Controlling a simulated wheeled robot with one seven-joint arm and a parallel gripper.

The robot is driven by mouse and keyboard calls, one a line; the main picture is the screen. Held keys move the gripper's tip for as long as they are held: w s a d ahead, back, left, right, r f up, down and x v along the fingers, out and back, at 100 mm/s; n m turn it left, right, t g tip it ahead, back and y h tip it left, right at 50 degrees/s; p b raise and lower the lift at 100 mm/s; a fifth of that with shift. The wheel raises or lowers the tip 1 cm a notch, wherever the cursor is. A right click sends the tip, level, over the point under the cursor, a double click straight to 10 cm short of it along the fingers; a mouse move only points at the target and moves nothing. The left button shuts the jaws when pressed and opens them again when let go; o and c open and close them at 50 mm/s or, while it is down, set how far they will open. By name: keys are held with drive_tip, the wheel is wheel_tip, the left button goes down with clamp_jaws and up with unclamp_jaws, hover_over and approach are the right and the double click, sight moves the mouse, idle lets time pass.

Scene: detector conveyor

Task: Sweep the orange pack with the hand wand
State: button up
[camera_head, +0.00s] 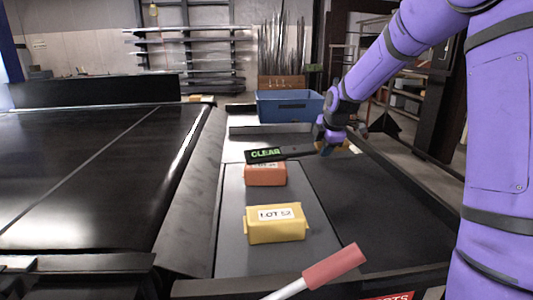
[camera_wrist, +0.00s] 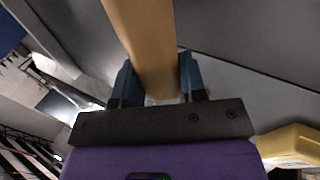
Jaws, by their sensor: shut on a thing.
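The orange pack (camera_head: 265,177) lies on the grey strip in the middle of the head view. The black hand wand (camera_head: 290,152) reaches left from my gripper (camera_head: 327,140), its end showing a green "CLEAR" over the pack's far upper edge. Whether the wand touches the pack cannot be told. The wand hides part of the pack's top and label. In the wrist view, my gripper (camera_wrist: 157,85) is shut on a tan handle (camera_wrist: 145,40), seemingly the wand's grip.
A yellow pack (camera_head: 275,227) with a lot label lies nearer on the strip. A blue bin (camera_head: 288,106) stands at the far end. A red-handled rod (camera_head: 335,266) juts up at the front. A wide black belt (camera_head: 90,180) runs along the left. The right-hand surface is clear.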

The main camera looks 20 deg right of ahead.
drive_tip(key=shift+r, duration=3.05)
